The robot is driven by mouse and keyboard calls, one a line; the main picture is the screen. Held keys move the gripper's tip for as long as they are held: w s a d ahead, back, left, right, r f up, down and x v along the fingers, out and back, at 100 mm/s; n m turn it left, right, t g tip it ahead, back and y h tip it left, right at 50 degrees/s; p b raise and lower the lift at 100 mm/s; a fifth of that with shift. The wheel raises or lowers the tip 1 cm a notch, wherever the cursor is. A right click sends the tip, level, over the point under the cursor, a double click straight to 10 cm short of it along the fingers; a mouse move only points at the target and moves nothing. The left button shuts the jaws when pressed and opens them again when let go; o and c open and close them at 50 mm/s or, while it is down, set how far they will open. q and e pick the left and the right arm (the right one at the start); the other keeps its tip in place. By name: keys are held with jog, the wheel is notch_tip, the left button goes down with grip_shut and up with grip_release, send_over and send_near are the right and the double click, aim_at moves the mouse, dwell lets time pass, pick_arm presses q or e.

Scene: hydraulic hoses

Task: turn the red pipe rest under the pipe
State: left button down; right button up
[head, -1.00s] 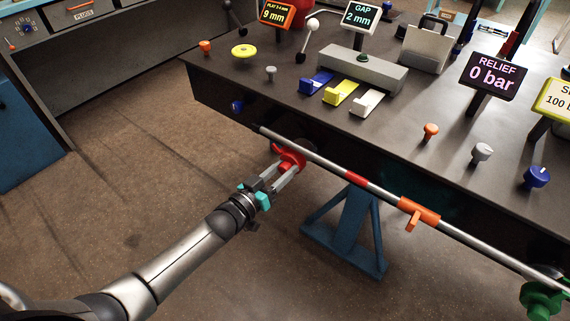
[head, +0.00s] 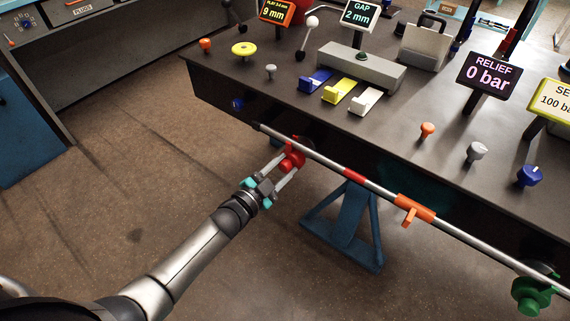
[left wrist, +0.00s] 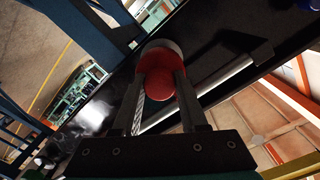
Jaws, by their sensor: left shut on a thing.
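The red pipe rest (head: 295,154) is on the front face of the bench, at the left part of the long grey pipe (head: 325,163). My left gripper (head: 287,163) is shut on the red pipe rest from the front left. In the left wrist view the rest's round red knob (left wrist: 160,84) sits between the two fingers, and the pipe (left wrist: 226,79) runs beside it to the right. The fingers partly hide the rest. Whether the rest touches the pipe is hard to tell. My right gripper is not in view.
An orange clamp (head: 411,208) and a green fitting (head: 534,289) sit along the pipe to the right. A blue stand (head: 347,225) is under the bench. The bench top (head: 290,95) carries knobs, levers and displays. The floor at left is clear.

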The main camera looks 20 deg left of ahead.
pick_arm(q)
jog(key=shift+w+r+m, duration=0.1)
jog(key=shift+r+m, duration=0.15)
jog(key=shift+m, duration=0.55)
jog(key=shift+d, duration=0.15)
jog(key=shift+c, duration=2.2)
grip_release()
jog(key=shift+f, duration=0.15)
jog(key=shift+s, duration=0.3)
jog(key=shift+s+a, duration=0.25)
jog(key=shift+p+v, duration=0.6)
jog(key=shift+v, duration=0.6)
jog(key=p+v, duration=0.2)
jog(key=v, duration=0.9)
jog(key=shift+s, duration=0.4)
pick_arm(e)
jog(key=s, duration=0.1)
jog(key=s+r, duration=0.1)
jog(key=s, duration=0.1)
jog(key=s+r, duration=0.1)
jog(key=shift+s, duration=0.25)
